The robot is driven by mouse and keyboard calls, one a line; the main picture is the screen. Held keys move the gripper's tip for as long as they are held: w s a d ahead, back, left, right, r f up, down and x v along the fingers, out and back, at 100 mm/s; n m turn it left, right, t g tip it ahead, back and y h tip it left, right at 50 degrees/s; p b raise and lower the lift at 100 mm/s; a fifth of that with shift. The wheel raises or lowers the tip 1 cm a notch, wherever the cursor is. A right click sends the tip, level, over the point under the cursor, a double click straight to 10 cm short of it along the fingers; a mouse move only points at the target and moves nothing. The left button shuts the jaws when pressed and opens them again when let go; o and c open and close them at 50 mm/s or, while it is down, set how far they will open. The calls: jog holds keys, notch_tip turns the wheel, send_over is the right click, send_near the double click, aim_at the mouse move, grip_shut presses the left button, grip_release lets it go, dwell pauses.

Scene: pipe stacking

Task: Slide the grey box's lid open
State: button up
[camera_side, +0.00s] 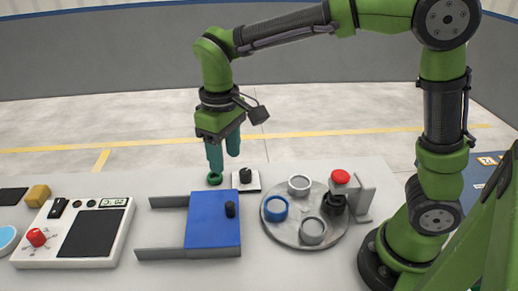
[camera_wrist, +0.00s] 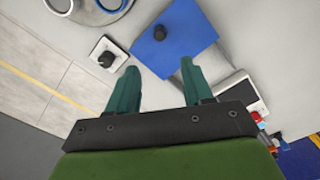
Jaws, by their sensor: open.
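The grey box (camera_side: 165,254) lies on the table with its grey side rails reaching left. Its blue lid (camera_side: 205,228) covers the right part between the rails and carries a black knob (camera_side: 230,209). In the wrist view the blue lid (camera_wrist: 180,42) and its knob (camera_wrist: 159,33) lie beyond the fingertips. My gripper (camera_side: 224,160) hangs behind the box near the table's back edge, fingers down, apart and empty. In the wrist view my gripper (camera_wrist: 158,70) has a clear gap between its fingers. It touches neither lid nor knob.
A grey turntable (camera_side: 285,232) with several rings is to the right, beside a red button (camera_side: 341,177). A white panel (camera_side: 118,222) is at left.

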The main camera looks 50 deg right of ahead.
aim_at(229, 204)
notch_tip(229, 204, down, 15)
jog(key=shift+f, duration=0.15)
dwell(0.4)
grip_shut()
